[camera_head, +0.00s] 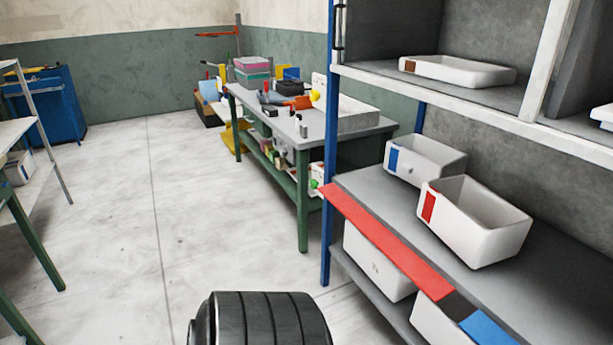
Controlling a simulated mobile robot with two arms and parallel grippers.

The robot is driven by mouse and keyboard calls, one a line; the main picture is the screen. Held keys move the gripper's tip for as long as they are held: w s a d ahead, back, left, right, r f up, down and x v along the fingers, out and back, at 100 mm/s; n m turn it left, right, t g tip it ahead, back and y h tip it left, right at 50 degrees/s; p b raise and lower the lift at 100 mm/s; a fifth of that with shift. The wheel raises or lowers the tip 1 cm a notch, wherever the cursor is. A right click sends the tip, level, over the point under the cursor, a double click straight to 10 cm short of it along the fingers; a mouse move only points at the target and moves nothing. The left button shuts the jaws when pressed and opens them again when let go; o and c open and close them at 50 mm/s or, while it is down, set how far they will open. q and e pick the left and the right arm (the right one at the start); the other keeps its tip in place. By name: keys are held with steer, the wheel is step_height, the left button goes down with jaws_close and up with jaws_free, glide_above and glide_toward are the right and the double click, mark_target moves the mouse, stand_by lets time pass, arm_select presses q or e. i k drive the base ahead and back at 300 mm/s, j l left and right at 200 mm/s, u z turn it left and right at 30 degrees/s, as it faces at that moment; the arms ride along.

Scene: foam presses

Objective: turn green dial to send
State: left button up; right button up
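I cannot make out a green dial for certain. A small green spot (314,184) shows by the near end of the workbench, close to the blue shelf post, but it is too small to tell what it is. Neither of my grippers is in view. A black ribbed rounded part (262,320) at the bottom edge looks like part of my own arm.
A grey shelf rack with a blue post (329,235) stands close on the right, holding white bins (478,225). A green-legged workbench (303,205) with clutter stands behind it. A blue cabinet (62,105) is far left. The pale floor (120,230) between is clear.

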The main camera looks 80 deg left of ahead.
mark_target(313, 184)
steer(key=u, duration=2.35)
steer(key=i, duration=0.3)
steer(key=j+z, duration=0.05)
